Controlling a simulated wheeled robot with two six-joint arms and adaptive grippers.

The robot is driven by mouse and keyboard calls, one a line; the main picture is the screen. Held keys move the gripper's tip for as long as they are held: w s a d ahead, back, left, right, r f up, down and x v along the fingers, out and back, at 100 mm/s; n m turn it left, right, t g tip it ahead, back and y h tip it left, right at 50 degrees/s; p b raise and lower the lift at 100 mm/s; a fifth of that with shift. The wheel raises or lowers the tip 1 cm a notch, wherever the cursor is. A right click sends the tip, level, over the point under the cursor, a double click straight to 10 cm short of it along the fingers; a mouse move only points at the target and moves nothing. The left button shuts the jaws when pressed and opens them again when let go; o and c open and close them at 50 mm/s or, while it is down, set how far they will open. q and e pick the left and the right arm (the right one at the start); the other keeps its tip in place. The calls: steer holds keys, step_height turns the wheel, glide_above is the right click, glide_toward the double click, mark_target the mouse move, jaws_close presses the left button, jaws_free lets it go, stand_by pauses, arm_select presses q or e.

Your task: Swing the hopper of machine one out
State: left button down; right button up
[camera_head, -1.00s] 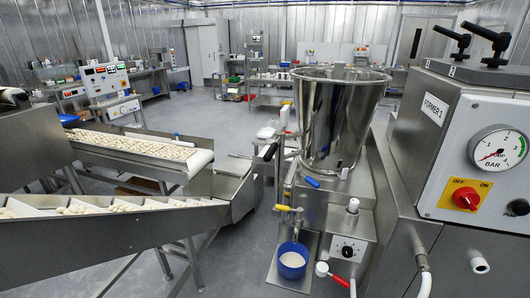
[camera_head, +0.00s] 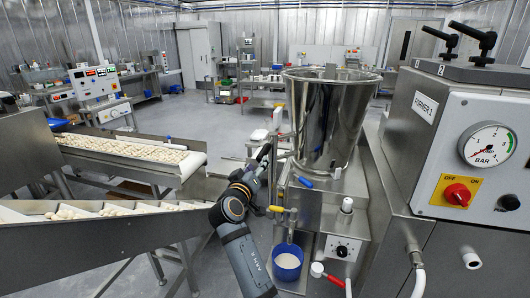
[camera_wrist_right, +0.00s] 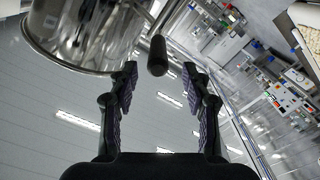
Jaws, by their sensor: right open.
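The steel hopper (camera_head: 325,120) stands upright on its machine beside the FORMER 1 cabinet (camera_head: 450,150). A black handle (camera_head: 264,152) sticks out at the hopper's left. My right gripper (camera_head: 258,168) is at this handle in the head view, partly hidden by its own wrist. In the right wrist view my right gripper (camera_wrist_right: 160,75) is open, with the end of the black handle (camera_wrist_right: 157,56) between and just beyond the fingertips. The fingers look apart from it. The hopper (camera_wrist_right: 85,30) fills the upper left there. My left gripper is out of view.
A conveyor with pasta (camera_head: 130,150) and a lower sloping trough (camera_head: 100,235) lie to the left. Below the hopper are a blue cup (camera_head: 288,262), a yellow-handled tap (camera_head: 277,209) and a red-handled valve (camera_head: 327,275). Open floor lies behind.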

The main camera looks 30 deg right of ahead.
mark_target(266, 151)
steer(key=shift+r, duration=0.2)
steer(key=shift+w+d, duration=0.1)
steer(key=shift+d, duration=0.05)
steer(key=p+x, duration=0.4)
steer(key=x, duration=0.5)
steer(key=shift+d, duration=0.1)
steer(key=shift+w+d, duration=0.35)
steer(key=shift+d, duration=0.05)
steer(key=shift+f, duration=0.1)
jaws_close()
